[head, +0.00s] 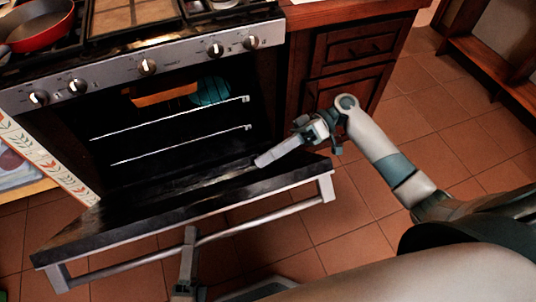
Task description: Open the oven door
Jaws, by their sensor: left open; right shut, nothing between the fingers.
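The oven door (150,215) is swung down, hinged at the bottom, with its inner face showing and the dark oven cavity open behind it. Its metal handle bar (265,218) runs along the outer front side. My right gripper (264,159) is shut and empty, its fingers over the inner face near the right end of the door; whether they touch it I cannot tell. My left gripper (189,238) is open at the middle of the handle bar, coming up from below; whether the bar lies between its fingers is unclear.
The oven cavity holds wire racks (170,118), an orange item (165,95) and a teal round item (210,91). A red pan (42,38) sits on the stove top. Wooden drawers (350,50) stand right of the oven. Tiled floor (440,120) is clear at the right.

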